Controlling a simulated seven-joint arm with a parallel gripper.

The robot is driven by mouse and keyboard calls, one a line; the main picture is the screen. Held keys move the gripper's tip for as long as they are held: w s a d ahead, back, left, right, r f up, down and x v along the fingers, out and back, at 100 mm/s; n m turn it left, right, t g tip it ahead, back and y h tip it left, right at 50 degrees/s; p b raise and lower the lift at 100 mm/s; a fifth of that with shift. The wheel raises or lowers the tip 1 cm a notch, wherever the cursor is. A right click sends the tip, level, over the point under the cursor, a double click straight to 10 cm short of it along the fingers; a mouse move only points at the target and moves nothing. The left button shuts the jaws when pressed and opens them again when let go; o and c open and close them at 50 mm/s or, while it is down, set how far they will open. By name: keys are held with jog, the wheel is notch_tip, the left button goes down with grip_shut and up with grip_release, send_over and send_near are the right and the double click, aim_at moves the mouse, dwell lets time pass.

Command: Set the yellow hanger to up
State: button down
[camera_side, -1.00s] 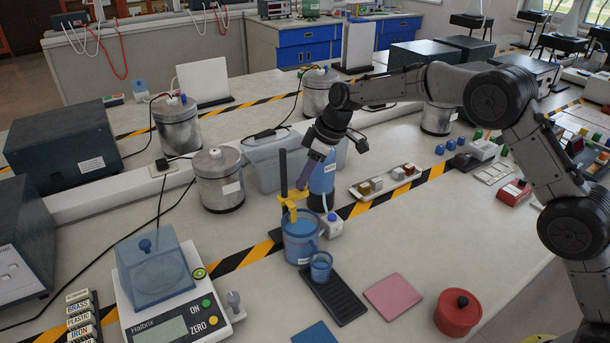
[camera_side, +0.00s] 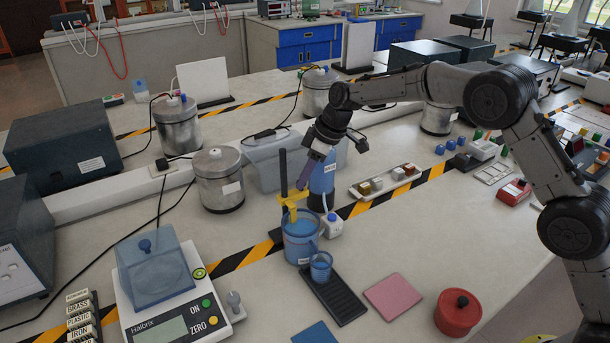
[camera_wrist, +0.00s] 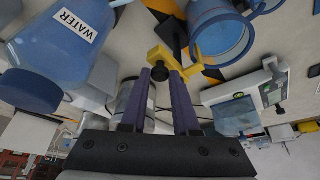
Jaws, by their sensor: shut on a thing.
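The yellow hanger (camera_side: 292,199) is a bracket on a dark upright stand (camera_side: 284,172), just above a blue beaker of liquid (camera_side: 300,237). My gripper (camera_side: 301,188) comes down from the upper right and meets the hanger's top. In the wrist view the two purple fingers of my gripper (camera_wrist: 166,78) are closed in on a dark knob at the end of the yellow hanger (camera_wrist: 176,60). The beaker also shows in the wrist view (camera_wrist: 222,38), beside the hanger. How deep the hanger's lower end reaches into the beaker is unclear.
A blue bottle labelled WATER (camera_wrist: 60,45) stands close behind my gripper. A small blue cup (camera_side: 321,266) stands on a black tray (camera_side: 340,301) in front of the beaker. A balance (camera_side: 172,300) is at the left. A red pot (camera_side: 457,313) is at the right.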

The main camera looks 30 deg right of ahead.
notch_tip(320, 180, up, 10)
jog(key=shift+r, duration=0.2)
jog(key=c, duration=0.9)
grip_release()
jog(key=shift+r, duration=0.1)
jog(key=shift+c, duration=0.2)
jog(key=shift+o, duration=1.4)
jog(key=shift+f, duration=0.2)
jog(key=v, duration=1.3)
jog(key=shift+r, duration=0.35)
jog(key=shift+s+d, duration=0.15)
